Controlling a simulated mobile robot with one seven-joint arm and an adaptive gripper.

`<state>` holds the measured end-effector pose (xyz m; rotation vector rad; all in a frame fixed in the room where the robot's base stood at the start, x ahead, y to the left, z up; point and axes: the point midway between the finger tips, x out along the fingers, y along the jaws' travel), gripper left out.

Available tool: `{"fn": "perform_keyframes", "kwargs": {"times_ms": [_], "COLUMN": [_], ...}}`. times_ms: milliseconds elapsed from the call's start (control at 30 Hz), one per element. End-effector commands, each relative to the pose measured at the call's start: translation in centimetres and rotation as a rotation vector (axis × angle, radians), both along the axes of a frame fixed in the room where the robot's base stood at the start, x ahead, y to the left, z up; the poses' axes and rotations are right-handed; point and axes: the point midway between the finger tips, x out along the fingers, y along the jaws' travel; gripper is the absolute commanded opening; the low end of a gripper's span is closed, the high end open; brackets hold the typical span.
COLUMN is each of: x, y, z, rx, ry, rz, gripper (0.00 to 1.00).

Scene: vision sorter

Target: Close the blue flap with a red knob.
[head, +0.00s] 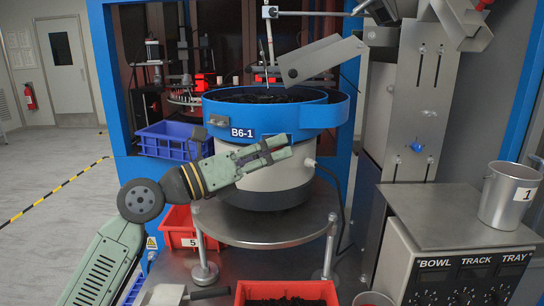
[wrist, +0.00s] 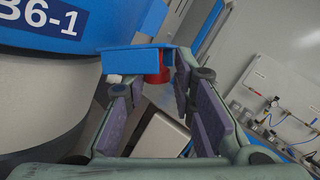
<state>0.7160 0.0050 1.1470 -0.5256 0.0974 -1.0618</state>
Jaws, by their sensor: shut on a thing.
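In the head view a small part of the flap (head: 277,138) shows just above my gripper (head: 284,149). The exact contact is partly hidden. The knob is hidden in the head view.
A round metal stand (head: 265,233) is under the feeder. A blue bin (head: 172,139) and red bins (head: 182,228) are to the left and below. A control box (head: 462,265) with a metal cup (head: 508,197) is at right. A metal chute (head: 322,58) hangs over the bowl.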

Motion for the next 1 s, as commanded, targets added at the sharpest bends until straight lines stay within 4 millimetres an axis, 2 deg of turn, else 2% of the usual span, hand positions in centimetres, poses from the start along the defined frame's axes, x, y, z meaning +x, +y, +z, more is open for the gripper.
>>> {"fn": "perform_keyframes", "kwargs": {"times_ms": [700,1000], "x": [1.1,1.8], "y": [0.4,0.5], "z": [3.3,4.2], "rx": [-0.092,-0.126], "ry": [0.682,0.916], "rz": [0.008,0.007], "gripper": [0.00,0.00]}}
